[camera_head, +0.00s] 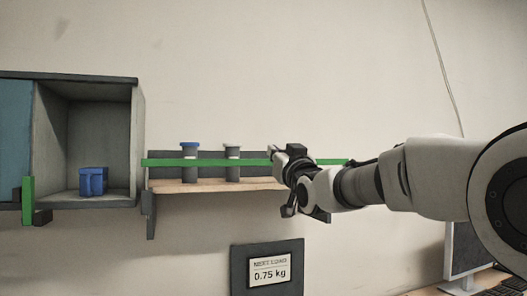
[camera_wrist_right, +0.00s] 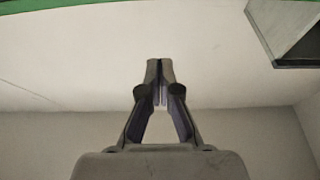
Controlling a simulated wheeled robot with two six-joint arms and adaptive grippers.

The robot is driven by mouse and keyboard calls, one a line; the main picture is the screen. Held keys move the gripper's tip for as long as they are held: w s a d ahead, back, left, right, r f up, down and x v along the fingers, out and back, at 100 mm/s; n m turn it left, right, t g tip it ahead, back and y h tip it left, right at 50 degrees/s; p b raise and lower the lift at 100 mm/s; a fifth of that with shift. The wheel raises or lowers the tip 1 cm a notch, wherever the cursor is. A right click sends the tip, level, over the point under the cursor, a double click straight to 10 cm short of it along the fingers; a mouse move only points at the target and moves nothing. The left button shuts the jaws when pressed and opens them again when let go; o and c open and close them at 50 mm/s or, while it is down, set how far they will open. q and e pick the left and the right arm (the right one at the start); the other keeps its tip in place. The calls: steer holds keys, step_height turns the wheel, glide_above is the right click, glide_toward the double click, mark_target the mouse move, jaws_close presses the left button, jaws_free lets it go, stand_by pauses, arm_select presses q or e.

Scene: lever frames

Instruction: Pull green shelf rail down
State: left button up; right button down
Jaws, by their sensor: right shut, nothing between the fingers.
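The green shelf rail (camera_head: 215,163) runs level across the front of a wooden shelf (camera_head: 210,186), in front of two grey containers. It also shows as a green strip along the top edge of the right wrist view (camera_wrist_right: 60,6). My right gripper (camera_head: 280,160) is in front of the rail's right half and hides part of it. I cannot tell whether it touches the rail. In the right wrist view its fingertips (camera_wrist_right: 159,68) are together with nothing between them, and the green strip is apart from them in the picture. My left gripper is not in view.
A blue-lidded container (camera_head: 189,164) and a grey container (camera_head: 232,166) stand on the shelf. An open cabinet (camera_head: 140,130) at left holds a blue mug (camera_head: 93,181). A monitor (camera_head: 468,250) stands at lower right.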

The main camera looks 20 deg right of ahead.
step_height(320, 180, up, 4)
steer(key=p, duration=0.8)
glide_above(257, 163)
steer(key=s, duration=0.2)
steer(key=f, duration=0.3)
steer(key=f+p, duration=0.1)
steer(key=shift+w+d+f, duration=0.15)
steer(key=shift+d+f, duration=0.2)
steer(key=shift+d, duration=0.05)
steer(key=shift+w+f, duration=0.1)
steer(key=shift+f, duration=0.05)
step_height(257, 163, down, 8)
steer(key=b, duration=0.7)
steer(key=shift+s+b, duration=0.2)
steer(key=shift+b, duration=0.2)
